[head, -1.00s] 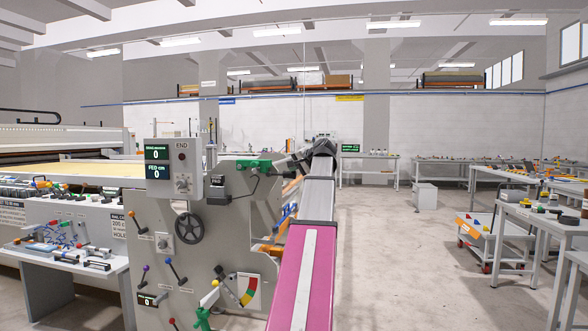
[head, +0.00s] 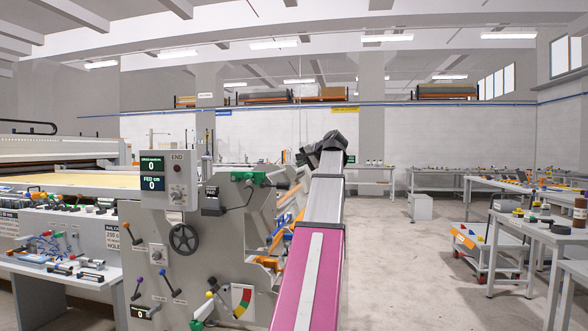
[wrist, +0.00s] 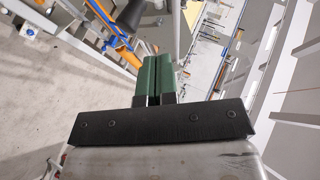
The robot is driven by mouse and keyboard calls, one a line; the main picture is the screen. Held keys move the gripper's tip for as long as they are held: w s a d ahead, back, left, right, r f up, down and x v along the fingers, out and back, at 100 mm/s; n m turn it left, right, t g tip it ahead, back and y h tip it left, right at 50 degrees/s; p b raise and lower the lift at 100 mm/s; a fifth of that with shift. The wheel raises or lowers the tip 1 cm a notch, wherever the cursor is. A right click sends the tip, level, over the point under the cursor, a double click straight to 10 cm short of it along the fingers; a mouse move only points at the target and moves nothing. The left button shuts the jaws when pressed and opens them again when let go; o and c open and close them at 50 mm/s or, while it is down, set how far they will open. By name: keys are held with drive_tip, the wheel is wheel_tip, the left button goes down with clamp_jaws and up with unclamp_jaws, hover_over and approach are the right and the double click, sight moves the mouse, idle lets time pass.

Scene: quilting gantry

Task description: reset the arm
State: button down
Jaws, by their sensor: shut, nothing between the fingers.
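My gripper (wrist: 158,78) shows in the wrist view as two green fingers side by side, shut with nothing between them. In the head view my arm stretches forward and away from me, and the gripper itself is hidden behind its dark far end. The arm passes just to the right of the grey machine end panel (head: 215,265), which carries a handwheel (head: 184,238), coloured levers and a display box (head: 168,181). In the wrist view a dark cone-shaped part (wrist: 128,18) lies close beyond the fingers, to their left.
A tool bench (head: 65,268) stands at the left by the machine. At the right are a trolley (head: 492,250) and a bench with spools (head: 545,228). The floor (head: 400,275) between my arm and the trolley is clear.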

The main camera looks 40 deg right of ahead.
drive_tip(key=shift+s+d+r, duration=0.1)
drive_tip(key=shift+s+r, duration=0.1)
drive_tip(key=shift+s, duration=0.45)
drive_tip(key=w+a+f+n+g, duration=0.2)
drive_tip(key=w+a+f, duration=0.2)
drive_tip(key=a+f, duration=0.7)
drive_tip(key=w+a+f+n+g+y, duration=0.15)
drive_tip(key=w+a+f, duration=0.35)
drive_tip(key=f, duration=1.1)
drive_tip(key=w+a+f+n+g, duration=0.1)
drive_tip(key=w+a+f+g, duration=0.2)
drive_tip(key=a+f, duration=0.85)
drive_tip(key=s+a+f+n+g+h, duration=0.1)
drive_tip(key=s+a+f+n+g, duration=0.1)
drive_tip(key=s+a+f, duration=0.3)
drive_tip(key=s+a+f+n+g+h, duration=0.1)
drive_tip(key=s+a+f, duration=0.5)
drive_tip(key=a+f, duration=0.6)
drive_tip(key=s+a+f+n+g+h, duration=0.1)
drive_tip(key=s+a+f+n+g, duration=0.2)
drive_tip(key=f, duration=1.1)
drive_tip(key=s+a+n, duration=0.2)
drive_tip(key=a, duration=0.3)
drive_tip(key=shift+s+a+f, duration=0.2)
drive_tip(key=shift+s+a, duration=0.15)
drive_tip(key=shift+n, duration=0.25)
